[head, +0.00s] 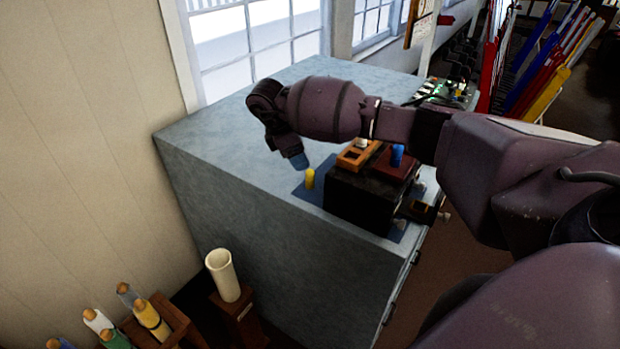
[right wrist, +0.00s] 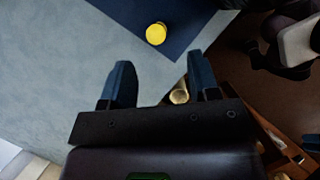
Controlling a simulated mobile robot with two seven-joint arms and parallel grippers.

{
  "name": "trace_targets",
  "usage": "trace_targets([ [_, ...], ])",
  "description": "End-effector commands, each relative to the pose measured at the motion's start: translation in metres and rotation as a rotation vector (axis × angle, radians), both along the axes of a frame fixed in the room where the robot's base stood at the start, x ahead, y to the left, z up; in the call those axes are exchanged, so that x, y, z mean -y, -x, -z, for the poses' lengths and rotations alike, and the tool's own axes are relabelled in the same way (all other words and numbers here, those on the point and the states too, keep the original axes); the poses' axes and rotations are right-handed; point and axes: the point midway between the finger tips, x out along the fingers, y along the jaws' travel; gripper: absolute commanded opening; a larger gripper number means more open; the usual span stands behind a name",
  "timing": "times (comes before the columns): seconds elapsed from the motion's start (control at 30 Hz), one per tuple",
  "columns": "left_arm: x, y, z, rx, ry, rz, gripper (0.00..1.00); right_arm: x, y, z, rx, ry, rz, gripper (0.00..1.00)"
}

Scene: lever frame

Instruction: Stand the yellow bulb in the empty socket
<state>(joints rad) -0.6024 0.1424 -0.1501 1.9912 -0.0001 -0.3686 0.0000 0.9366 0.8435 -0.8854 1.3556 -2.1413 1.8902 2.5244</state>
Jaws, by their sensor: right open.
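The yellow bulb (head: 309,179) stands upright on a dark blue mat (head: 308,194), left of a black box (head: 362,200). In the right wrist view the bulb (right wrist: 156,34) is seen from above, beyond the fingertips. My right gripper (head: 299,161) is just above and left of the bulb in the head view; its blue fingers (right wrist: 161,80) are apart with nothing between them. On the box are an orange-brown block (head: 352,156) with a pale piece and a dark red block with a blue piece (head: 397,154). I cannot make out an empty socket. My left gripper is out of view.
The grey-blue counter (head: 225,120) is clear to the left, below the window. My right arm hides part of its far right. A cream cylinder (head: 222,275) and a wooden rack (head: 165,325) with bottles stand low by the counter's front. A panel with green lights (head: 440,92) is behind.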

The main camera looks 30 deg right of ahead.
Motion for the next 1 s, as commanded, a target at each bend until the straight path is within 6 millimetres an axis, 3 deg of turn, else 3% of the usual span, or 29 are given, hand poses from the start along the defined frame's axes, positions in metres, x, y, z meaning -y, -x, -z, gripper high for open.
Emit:
trace_targets([
  [0.6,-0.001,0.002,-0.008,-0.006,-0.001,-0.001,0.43,0.028,0.007,0.064,-0.003,-0.003,-0.002,0.56],
  [0.93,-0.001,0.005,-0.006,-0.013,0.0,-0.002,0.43,0.03,0.007,0.071,-0.002,-0.003,-0.003,0.56],
  [1.0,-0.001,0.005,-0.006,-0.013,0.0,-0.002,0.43,0.03,0.007,0.071,-0.002,-0.003,-0.003,0.48],
])
